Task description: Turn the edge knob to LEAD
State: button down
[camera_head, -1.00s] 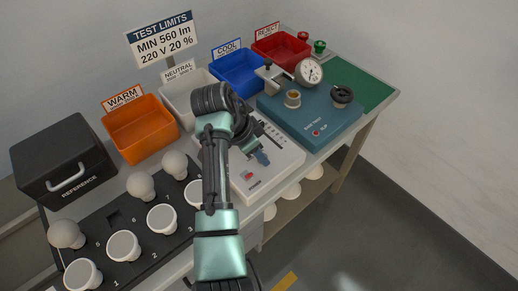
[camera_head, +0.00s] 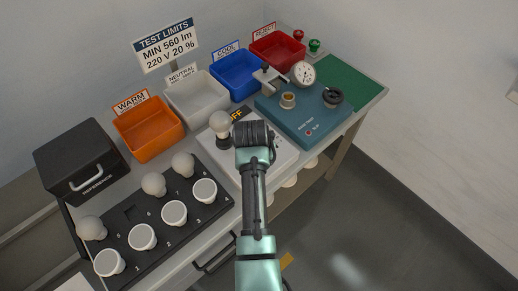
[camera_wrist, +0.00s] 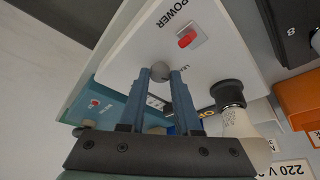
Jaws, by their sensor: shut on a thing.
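The edge knob (camera_wrist: 160,70) shows in the wrist view as a small round grey knob at the white tester box. My gripper (camera_wrist: 160,78) has its two blue fingertips on either side of it and is shut on it. Partly hidden lettering beginning "LE" is printed on the box beside the knob. The white tester box (camera_head: 284,153) stands on the bench in the head view, where my wrist hides the knob and fingertips. The knob's exact setting cannot be read.
A bulb (camera_head: 220,122) stands upright in the tester's black socket, close beside my gripper. A red power switch (camera_wrist: 190,38) is on the box. A teal base tester (camera_head: 305,118) stands to the right. Coloured bins line the back.

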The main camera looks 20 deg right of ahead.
jog(key=shift+r+n+p, duration=0.1)
jog(key=shift+n+p, duration=0.2)
jog(key=shift+n, duration=0.3)
jog(key=shift+y, duration=0.3)
jog(key=c, duration=0.6)
grip_release()
jog(key=v, duration=1.3)
jog(key=shift+s, duration=0.2)
